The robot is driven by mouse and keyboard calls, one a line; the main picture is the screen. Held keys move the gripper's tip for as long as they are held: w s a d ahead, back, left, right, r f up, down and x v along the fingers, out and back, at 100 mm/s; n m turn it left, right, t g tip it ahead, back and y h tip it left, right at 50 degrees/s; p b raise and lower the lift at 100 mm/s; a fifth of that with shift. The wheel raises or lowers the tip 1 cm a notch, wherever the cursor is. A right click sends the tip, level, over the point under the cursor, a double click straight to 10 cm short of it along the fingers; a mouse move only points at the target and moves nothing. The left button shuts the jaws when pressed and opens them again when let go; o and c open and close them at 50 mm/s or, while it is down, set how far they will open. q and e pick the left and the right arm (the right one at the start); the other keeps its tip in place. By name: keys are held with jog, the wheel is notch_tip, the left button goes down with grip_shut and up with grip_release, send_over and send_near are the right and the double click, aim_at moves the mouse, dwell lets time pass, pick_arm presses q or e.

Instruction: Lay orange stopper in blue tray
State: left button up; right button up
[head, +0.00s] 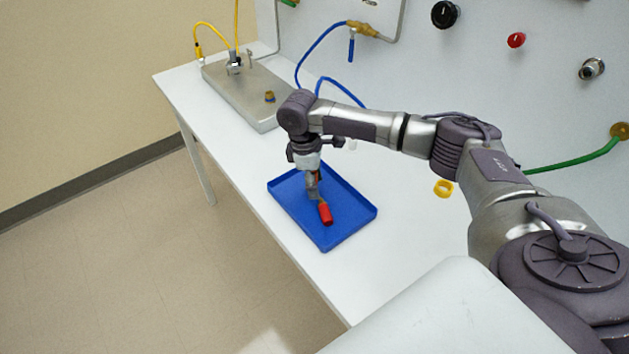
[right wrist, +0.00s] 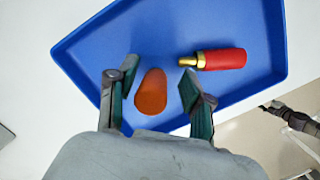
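The blue tray (head: 350,228) lies on the white table, and its floor and walls fill much of the right wrist view (right wrist: 100,45). My right gripper (head: 313,190) points down over the tray, low inside its outline. In the right wrist view its two fingers are spread, with the orange stopper (right wrist: 151,93) between them. Gaps show on both sides of the stopper, and it appears against the tray floor. Whether it touches the floor is hard to tell. In the head view the gripper mostly hides it. My left gripper is in neither view.
A red cylinder with a brass tip (head: 325,213) lies in the tray, close beside the right gripper; it also shows in the right wrist view (right wrist: 222,60). A yellow ring (head: 443,188) lies right of the tray. A metal box with hoses (head: 240,90) stands at the table's far end.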

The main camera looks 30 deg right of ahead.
notch_tip(320, 180, up, 12)
jog(key=w+a+b, duration=0.1)
jog(key=shift+a+b, duration=0.2)
jog(key=shift+b, duration=0.15)
jog(key=shift+w, duration=0.1)
dwell(0.5)
